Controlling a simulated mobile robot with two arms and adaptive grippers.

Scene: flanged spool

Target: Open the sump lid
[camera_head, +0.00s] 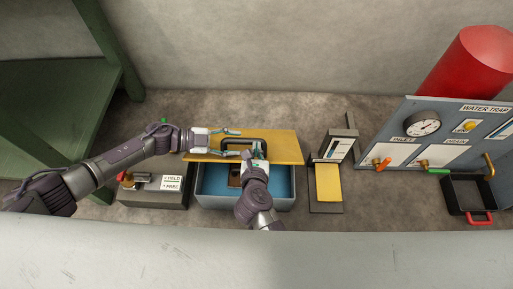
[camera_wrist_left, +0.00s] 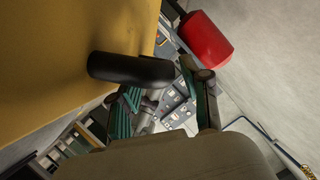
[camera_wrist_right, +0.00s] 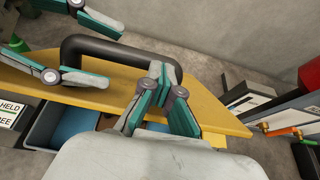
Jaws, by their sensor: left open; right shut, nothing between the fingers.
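The yellow sump lid (camera_head: 285,146) lies over the back of the grey sump box (camera_head: 215,203). Its front edge stands clear of the box, showing the blue inside. A black bar handle (camera_head: 232,141) rises from the lid; it also shows in the right wrist view (camera_wrist_right: 110,44). My left gripper (camera_head: 240,143) is open, with its fingers on either side of the handle's left part; contact cannot be told. My right gripper (camera_head: 256,149) is shut and empty at the handle's right end, close to the lid. It also shows in the right wrist view (camera_wrist_right: 162,72).
A grey block (camera_head: 150,197) with a HELD/FREE label and red-tipped lever stands left of the sump. A stand with a yellow plate (camera_head: 328,183) is at its right. Further right are a gauge panel (camera_head: 440,128), a black tray (camera_head: 468,190) and a red tank (camera_head: 470,65).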

